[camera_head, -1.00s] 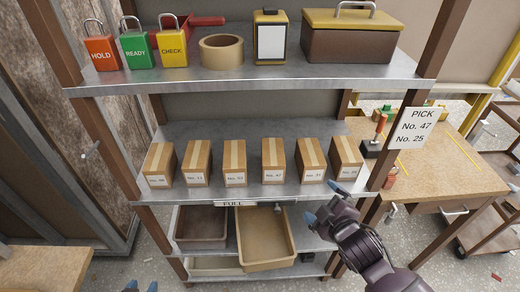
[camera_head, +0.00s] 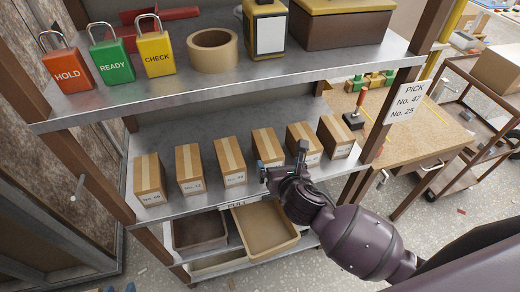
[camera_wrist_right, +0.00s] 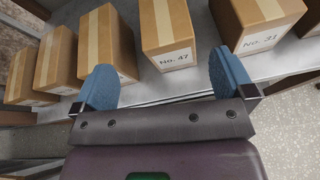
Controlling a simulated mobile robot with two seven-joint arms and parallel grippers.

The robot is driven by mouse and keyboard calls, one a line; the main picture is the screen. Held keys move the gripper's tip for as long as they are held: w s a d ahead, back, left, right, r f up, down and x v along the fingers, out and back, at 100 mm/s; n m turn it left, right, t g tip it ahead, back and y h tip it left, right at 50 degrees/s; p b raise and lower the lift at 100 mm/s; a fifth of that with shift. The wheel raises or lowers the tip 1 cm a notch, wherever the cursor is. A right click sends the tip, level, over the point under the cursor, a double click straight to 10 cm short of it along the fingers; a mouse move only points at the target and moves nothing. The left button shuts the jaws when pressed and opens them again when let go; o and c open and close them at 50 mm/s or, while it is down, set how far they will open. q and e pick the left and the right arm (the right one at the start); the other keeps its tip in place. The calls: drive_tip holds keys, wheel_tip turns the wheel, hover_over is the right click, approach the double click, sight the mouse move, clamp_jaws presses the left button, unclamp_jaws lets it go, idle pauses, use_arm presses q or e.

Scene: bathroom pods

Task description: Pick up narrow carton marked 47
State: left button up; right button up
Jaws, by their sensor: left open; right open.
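The narrow carton marked 47 (camera_head: 267,146) stands upright in the row on the middle shelf, fourth from the left. In the right wrist view the carton (camera_wrist_right: 166,30) shows its "No. 47" label, ahead of and between my fingers. My right gripper (camera_head: 282,158) is open and empty at the shelf's front edge, just in front of this carton. In the wrist view the blue fingers of my right gripper (camera_wrist_right: 165,82) are spread apart and short of the carton. My left gripper (camera_head: 118,288) shows only its blue fingertips at the bottom edge, open and away from the shelf.
Similar cartons flank it closely, including the No. 31 carton (camera_wrist_right: 258,22) on the right. The upper shelf (camera_head: 150,97) holds padlocks, tape and a toolbox above. Bins (camera_head: 262,228) sit below. A sign (camera_head: 408,101) reads "PICK No. 47 No. 25". A workbench (camera_head: 430,140) stands at right.

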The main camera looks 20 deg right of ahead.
sight(271, 151)
drive_tip(key=shift+n, duration=0.8)
drive_tip(key=shift+d+x, duration=0.15)
drive_tip(key=shift+x, duration=2.55)
drive_tip(key=shift+d+x, duration=0.15)
drive_tip(key=shift+x, duration=2.5)
drive_tip(key=shift+c, duration=0.3)
